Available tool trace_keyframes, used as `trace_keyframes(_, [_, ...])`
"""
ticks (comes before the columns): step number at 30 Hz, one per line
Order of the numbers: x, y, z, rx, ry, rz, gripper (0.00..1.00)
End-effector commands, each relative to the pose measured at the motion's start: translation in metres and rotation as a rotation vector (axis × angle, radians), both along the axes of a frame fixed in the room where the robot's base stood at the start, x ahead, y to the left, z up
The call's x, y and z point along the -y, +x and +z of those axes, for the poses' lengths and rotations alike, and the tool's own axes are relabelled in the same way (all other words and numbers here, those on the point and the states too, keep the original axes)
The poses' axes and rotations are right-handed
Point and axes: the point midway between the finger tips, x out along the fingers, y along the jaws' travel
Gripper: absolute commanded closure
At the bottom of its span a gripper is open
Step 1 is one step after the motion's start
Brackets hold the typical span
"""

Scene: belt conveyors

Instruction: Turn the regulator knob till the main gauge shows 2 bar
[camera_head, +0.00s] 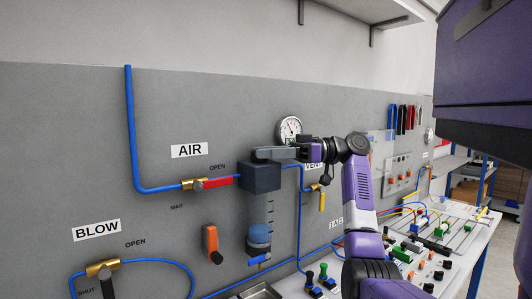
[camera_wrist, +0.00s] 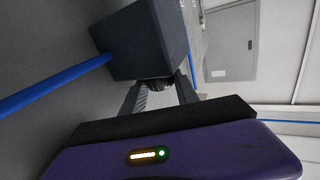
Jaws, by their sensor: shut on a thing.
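The regulator is a dark blue-grey block (camera_head: 261,178) on the grey wall panel, and it also shows in the wrist view (camera_wrist: 150,38). My gripper (camera_head: 264,154) reaches in from the right over the block's top. In the wrist view my gripper's two fingers (camera_wrist: 158,88) stand on either side of the dark knob (camera_wrist: 155,83) at the block's end and are shut on it. The round white main gauge (camera_head: 290,128) is on the panel just above my gripper. Its needle is visible, but its numbers are too small to read.
A red-handled valve (camera_head: 218,182) and blue pipe (camera_head: 129,120) lie left of the regulator. A clear bowl with a blue bottom (camera_head: 259,238) hangs below it. A yellow-handled valve (camera_head: 322,200) is to the right. A bench with coloured fittings (camera_head: 470,222) stands lower right.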

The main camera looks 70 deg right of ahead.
Motion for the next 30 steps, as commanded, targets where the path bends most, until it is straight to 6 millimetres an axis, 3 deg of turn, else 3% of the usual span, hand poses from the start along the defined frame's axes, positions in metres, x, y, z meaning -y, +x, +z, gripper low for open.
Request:
trace_keyframes(12, [-0.0001, 0.0000, -0.0010, -0.004, 0.000, 0.009, 1.00])
trace_keyframes(13, [-0.0001, 0.0000, -0.0011, -0.004, 0.000, 0.008, 0.62])
trace_keyframes(16, [0.0000, 0.0001, -0.0010, -0.003, 0.000, 0.008, 0.42])
trace_keyframes(30, [-0.0006, -0.0006, -0.0015, -0.002, -0.002, -0.038, 0.42])
